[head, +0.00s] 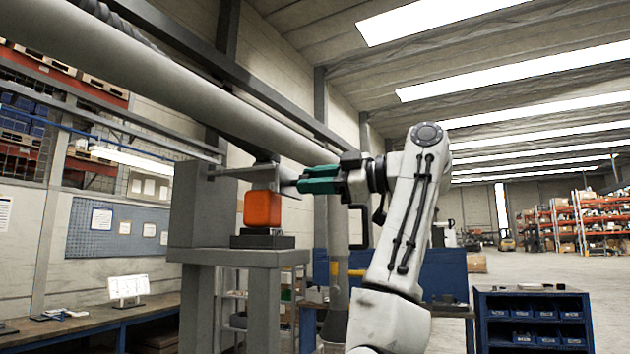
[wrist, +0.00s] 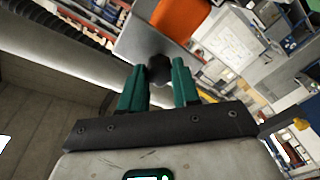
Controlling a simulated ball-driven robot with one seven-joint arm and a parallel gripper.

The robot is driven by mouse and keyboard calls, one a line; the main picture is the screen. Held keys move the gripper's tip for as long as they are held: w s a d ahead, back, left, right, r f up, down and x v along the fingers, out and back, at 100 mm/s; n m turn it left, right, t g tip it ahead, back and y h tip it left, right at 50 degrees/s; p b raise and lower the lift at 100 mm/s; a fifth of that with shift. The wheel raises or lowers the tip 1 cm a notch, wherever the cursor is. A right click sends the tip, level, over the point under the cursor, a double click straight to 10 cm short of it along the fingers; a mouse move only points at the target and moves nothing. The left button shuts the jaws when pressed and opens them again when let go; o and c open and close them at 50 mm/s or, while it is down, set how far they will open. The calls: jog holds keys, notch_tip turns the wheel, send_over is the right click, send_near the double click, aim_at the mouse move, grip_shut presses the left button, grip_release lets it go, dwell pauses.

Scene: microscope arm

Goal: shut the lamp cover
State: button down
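In the wrist view the orange block (wrist: 183,18) is at the top, beside the plate (wrist: 135,38). I cannot tell which part is the lamp cover. A dark knob (wrist: 159,70) at the plate's edge lies between the green fingertips of my gripper (wrist: 159,64). My gripper (head: 300,184) reaches left to the plate's right end. The fingers are apart with the knob filling most of the gap; whether they press on it is unclear.
A large grey tube (head: 180,85) slopes down from the upper left, just above the plate. A grey upright housing (head: 197,207) stands left of the orange block. A workbench (head: 95,318) is at lower left, and a blue bin cabinet (head: 533,320) at lower right.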

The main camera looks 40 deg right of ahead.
jog(key=c, duration=1)
grip_release()
jog(key=shift+w+d, duration=0.15)
jog(key=shift+w, duration=0.05)
jog(key=shift+c, duration=0.2)
jog(key=shift+o, duration=1.2)
jog(key=shift+s, duration=0.1)
jog(key=b+v, duration=0.3)
jog(key=v, duration=0.7)
jog(key=shift+s+b, duration=0.35)
jog(key=shift+d, duration=0.1)
